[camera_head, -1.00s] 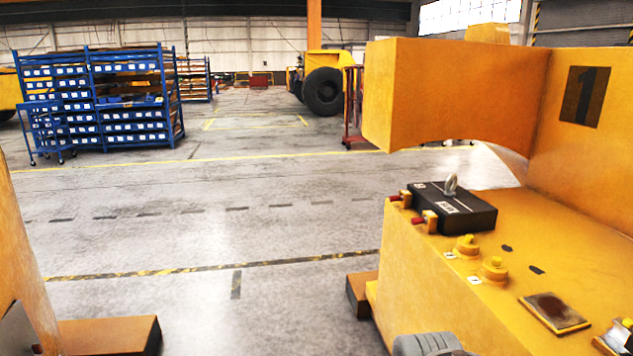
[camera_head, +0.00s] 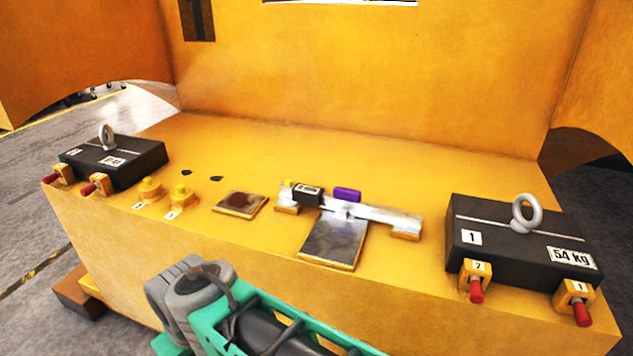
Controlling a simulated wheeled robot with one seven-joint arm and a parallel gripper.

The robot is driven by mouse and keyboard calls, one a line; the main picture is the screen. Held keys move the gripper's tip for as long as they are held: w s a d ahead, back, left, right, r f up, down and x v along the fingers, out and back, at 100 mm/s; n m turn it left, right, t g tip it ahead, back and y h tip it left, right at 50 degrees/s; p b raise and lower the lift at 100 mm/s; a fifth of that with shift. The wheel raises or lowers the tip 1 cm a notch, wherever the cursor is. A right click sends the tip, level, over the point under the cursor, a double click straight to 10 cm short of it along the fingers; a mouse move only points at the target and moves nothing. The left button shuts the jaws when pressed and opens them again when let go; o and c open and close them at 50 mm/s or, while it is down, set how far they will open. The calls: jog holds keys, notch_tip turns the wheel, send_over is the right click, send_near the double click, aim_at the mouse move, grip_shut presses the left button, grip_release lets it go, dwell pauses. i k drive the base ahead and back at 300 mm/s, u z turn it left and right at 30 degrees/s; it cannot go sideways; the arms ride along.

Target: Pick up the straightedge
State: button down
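The straightedge (camera_head: 385,214) is a pale metal bar on the yellow casting ledge (camera_head: 400,165). It lies across small yellow supports near its two ends, slightly slanted in the picture. A small dark device with a display (camera_head: 307,195) sits at its left part, and a purple block (camera_head: 347,194) shows at its middle; whether these touch the bar I cannot tell. A dark metal plate (camera_head: 333,240) lies in front of and below its middle. My arm's grey and teal parts show at the bottom, in front of the ledge. My gripper's fingers are not visible.
A black weight marked 54 kg (camera_head: 515,240), with a ring and red-handled clamps, stands at the right. Another black weight (camera_head: 115,163) stands at the far left. Yellow knobs (camera_head: 180,198) and a small brown plate (camera_head: 240,204) lie between. A tall yellow wall rises behind.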

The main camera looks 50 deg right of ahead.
aim_at(302, 193)
jog(key=z, duration=1.45)
